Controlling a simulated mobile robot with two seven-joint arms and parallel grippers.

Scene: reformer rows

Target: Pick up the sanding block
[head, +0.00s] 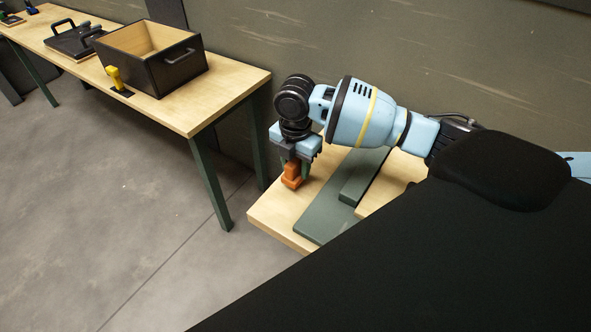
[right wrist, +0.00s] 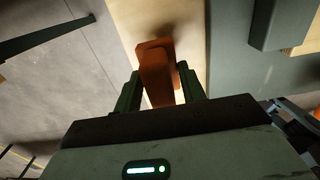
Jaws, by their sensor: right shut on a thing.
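An orange block, which looks like the sanding block (head: 292,176), is at the left end of the near wooden table. My right gripper (head: 295,160) comes down on it from above and is shut on its upper part. In the right wrist view the orange block (right wrist: 157,68) sits between the two dark green fingers of the gripper (right wrist: 158,92). Its lower end is at or just above the tabletop; I cannot tell whether it touches. My left gripper is not in view.
A green board (head: 330,212) with a raised green bar (head: 362,178) lies right of the block. Across a floor gap stands another table (head: 240,82) with a dark open box (head: 160,82), a yellow-handled item (head: 115,78) and a black handled tool (head: 72,42).

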